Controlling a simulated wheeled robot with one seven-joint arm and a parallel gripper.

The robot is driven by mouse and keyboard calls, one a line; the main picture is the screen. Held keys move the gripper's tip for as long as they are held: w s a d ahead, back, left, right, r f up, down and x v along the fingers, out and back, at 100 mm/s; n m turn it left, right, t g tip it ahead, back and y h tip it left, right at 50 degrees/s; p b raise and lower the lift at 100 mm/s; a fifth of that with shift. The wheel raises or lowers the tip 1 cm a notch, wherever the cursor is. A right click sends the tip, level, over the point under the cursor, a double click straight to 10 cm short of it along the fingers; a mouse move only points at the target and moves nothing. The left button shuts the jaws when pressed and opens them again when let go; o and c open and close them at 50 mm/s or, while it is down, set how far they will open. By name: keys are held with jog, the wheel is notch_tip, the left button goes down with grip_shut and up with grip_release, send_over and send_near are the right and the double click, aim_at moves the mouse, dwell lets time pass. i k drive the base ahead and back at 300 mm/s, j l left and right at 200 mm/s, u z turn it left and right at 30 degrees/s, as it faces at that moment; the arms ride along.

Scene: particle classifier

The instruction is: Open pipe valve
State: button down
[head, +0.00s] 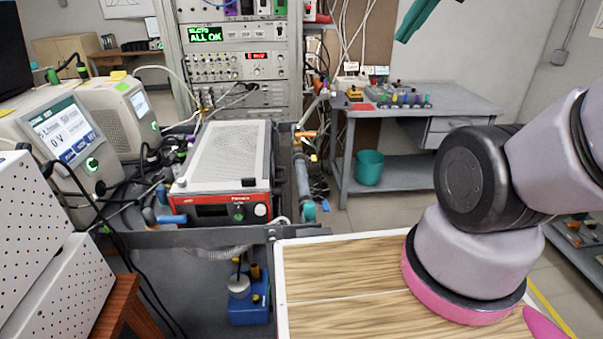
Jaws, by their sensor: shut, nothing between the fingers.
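My gripper (412,22) shows only as two teal fingers at the top edge of the head view, to the right of the rack. The fingers lie close together, shut and empty, and its body is out of frame. A grey pipe (302,176) with a teal end fitting (308,210) runs beside the red-fronted box. A small orange handle (305,134) sits at the pipe's far end, and it looks like a valve handle. Its exact position, open or closed, cannot be told. The fingers are apart from the pipe and handle.
A red-fronted box (224,172) with a perforated top stands left of the pipe. White instruments (62,130) and cables crowd the left. An electronics rack (235,65) stands behind.

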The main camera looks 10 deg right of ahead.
aim_at(310, 134)
jog(key=l+u, duration=0.2)
jog(key=l, duration=0.3)
jog(key=i+l+u, duration=0.2)
jog(key=l, duration=0.2)
jog(key=i+l+u, duration=0.15)
jog(key=l, duration=0.25)
jog(key=l+u, duration=0.2)
jog(key=l, duration=0.25)
jog(key=i+l+u, duration=0.2)
jog(key=i+l, duration=0.15)
jog(key=i+l+u, duration=0.2)
jog(key=l, duration=0.35)
jog(key=i, duration=0.1)
